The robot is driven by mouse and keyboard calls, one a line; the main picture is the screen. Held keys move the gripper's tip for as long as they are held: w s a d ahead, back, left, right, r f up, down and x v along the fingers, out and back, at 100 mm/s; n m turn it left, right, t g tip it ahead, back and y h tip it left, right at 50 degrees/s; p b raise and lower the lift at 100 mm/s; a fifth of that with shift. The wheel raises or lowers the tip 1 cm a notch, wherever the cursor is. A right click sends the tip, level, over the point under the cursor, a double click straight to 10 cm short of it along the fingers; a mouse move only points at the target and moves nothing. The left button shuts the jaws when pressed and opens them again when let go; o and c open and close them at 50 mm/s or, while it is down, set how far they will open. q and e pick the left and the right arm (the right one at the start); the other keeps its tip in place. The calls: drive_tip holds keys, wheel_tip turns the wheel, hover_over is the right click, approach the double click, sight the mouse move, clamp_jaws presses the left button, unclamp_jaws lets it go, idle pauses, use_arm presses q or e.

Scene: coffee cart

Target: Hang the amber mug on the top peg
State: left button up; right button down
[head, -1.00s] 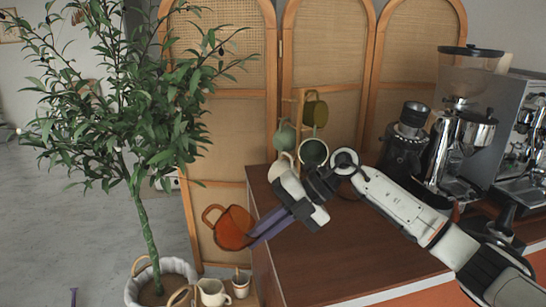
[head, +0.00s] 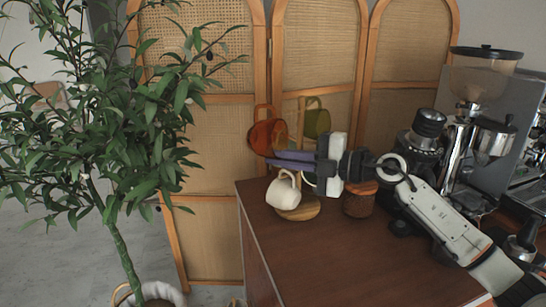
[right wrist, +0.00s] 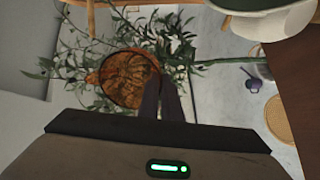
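The amber mug (head: 266,136) is translucent orange-brown and shows left of the mug stand's upper part, in the air. In the right wrist view the amber mug (right wrist: 122,80) is at the tips of the dark fingers. My right gripper (head: 276,160) is shut on its wall, the fingers close together. The wooden mug stand (head: 300,208) stands on the counter, its middle hidden behind my gripper. An olive mug (head: 317,122) hangs high on its right side; a cream mug (head: 284,190) is low at the left. The top peg is not clearly visible. My left gripper is not in view.
A brown counter (head: 345,260) carries a wooden canister (head: 360,201), a black grinder (head: 425,130) and an espresso machine (head: 522,110) at the right. A leafy tree (head: 110,130) stands left. A rattan screen (head: 210,135) stands behind the stand.

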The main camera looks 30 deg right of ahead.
drive_tip(key=shift+w+d, duration=0.15)
drive_tip(key=shift+d, duration=0.2)
drive_tip(key=shift+w+d+f, duration=0.2)
drive_tip(key=shift+d, duration=0.35)
drive_tip(key=w+d+f+b, duration=0.1)
drive_tip(key=w+d+b, duration=0.1)
drive_tip(key=d+b, duration=0.2)
drive_tip(key=shift+w+d+f, duration=0.15)
drive_tip(key=shift+d+f, duration=0.15)
drive_tip(key=shift+d, duration=0.85)
drive_tip(key=c, duration=1.9)
unclamp_jaws()
drive_tip(key=shift+f, duration=0.1)
